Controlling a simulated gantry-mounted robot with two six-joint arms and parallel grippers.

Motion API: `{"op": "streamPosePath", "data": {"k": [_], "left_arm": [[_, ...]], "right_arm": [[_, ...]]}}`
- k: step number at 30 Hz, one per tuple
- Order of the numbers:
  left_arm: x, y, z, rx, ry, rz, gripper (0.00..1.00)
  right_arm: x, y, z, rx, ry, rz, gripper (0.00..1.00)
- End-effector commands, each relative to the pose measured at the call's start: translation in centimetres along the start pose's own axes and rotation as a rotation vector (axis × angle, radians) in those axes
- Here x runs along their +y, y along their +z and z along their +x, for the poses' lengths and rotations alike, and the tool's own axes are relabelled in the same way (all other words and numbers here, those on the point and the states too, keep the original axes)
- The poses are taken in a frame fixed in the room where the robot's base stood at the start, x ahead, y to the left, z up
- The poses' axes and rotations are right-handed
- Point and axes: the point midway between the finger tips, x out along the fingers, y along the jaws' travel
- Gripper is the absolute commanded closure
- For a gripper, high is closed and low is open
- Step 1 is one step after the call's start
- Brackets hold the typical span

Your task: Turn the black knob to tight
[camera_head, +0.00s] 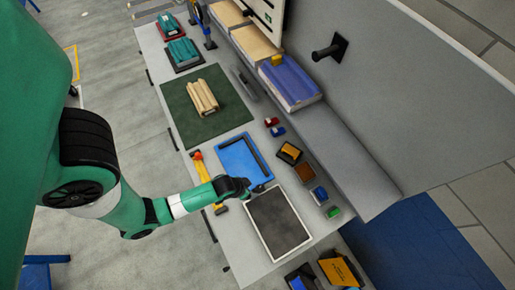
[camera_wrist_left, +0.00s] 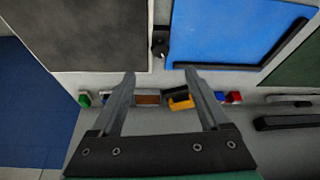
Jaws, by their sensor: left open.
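A small black knob (camera_wrist_left: 160,45) shows in the left wrist view on the pale table strip between a dark grey panel (camera_wrist_left: 85,30) and a blue tray (camera_wrist_left: 222,35). It appears just beyond the fingertips of my left gripper (camera_wrist_left: 160,76), centred between them in the picture. The gripper is open with nothing between its fingers. In the head view, my left gripper (camera_head: 247,188) is low over the table at the near corner of the blue tray (camera_head: 232,158), beside the white-framed dark panel (camera_head: 278,222). Whether the fingers touch the knob cannot be told. My right gripper is not in view.
Several small coloured blocks, including a green one (camera_head: 333,211), line the table beside the grey ledge (camera_head: 345,160). A green mat (camera_head: 185,118) holds beige pieces (camera_head: 203,97). An orange-yellow tool (camera_head: 200,166) lies left of the blue tray. A black peg (camera_head: 328,51) sticks out from the grey wall.

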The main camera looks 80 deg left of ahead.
Motion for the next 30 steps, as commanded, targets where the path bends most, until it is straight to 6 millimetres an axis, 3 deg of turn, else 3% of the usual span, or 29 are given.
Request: {"op": "streamPosePath", "data": {"k": [5, 11, 18, 23, 30], "left_arm": [[0.0, 0.2, 2.0, -0.001, 0.0, -0.002, 0.21], [-0.1, 0.3, 6.5, -0.002, -0.001, -0.004, 0.21], [-0.1, 0.0, 10.6, -0.001, -0.001, -0.003, 0.21], [-0.1, 0.0, 11.6, 0.0, 0.0, -0.002, 0.21], [-0.1, 0.0, 11.6, -0.001, 0.0, -0.002, 0.21]], "right_arm": [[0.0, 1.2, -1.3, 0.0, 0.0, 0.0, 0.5], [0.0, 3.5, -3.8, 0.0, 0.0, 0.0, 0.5], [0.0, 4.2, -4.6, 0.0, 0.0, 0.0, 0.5], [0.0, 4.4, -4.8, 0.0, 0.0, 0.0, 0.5], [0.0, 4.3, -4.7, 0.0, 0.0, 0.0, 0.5]]}}
